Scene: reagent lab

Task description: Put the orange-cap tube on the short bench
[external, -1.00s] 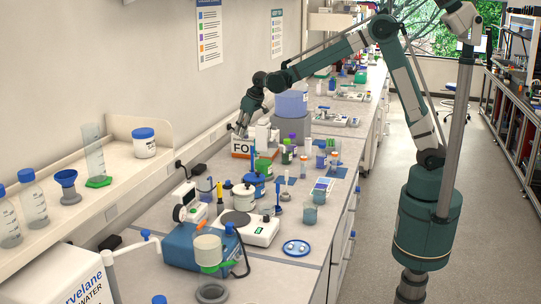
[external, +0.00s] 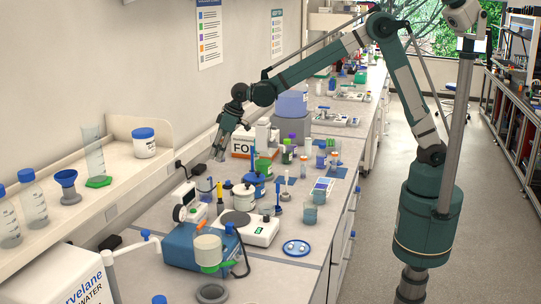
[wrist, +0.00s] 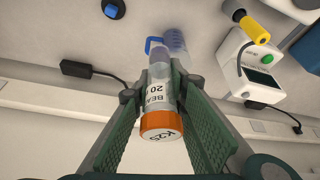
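The orange-cap tube (wrist: 160,105) is between my gripper's two green-padded fingers (wrist: 160,90) in the wrist view. Its orange cap (wrist: 161,124) faces the camera, and its printed label shows on the clear body. The fingers appear closed against its sides. In the external view my gripper (external: 219,155) is above the left side of the long bench (external: 155,215), near the wall; the tube is too small to make out there. I cannot tell which surface is the short bench.
A blue-based device (external: 195,246), a white hot plate (external: 250,228) and several bottles crowd the bench. A wall shelf (external: 125,182) holds bottles and a cylinder. A black power adapter (wrist: 88,69) and a clear vessel with a blue part (wrist: 172,42) lie beyond the fingers.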

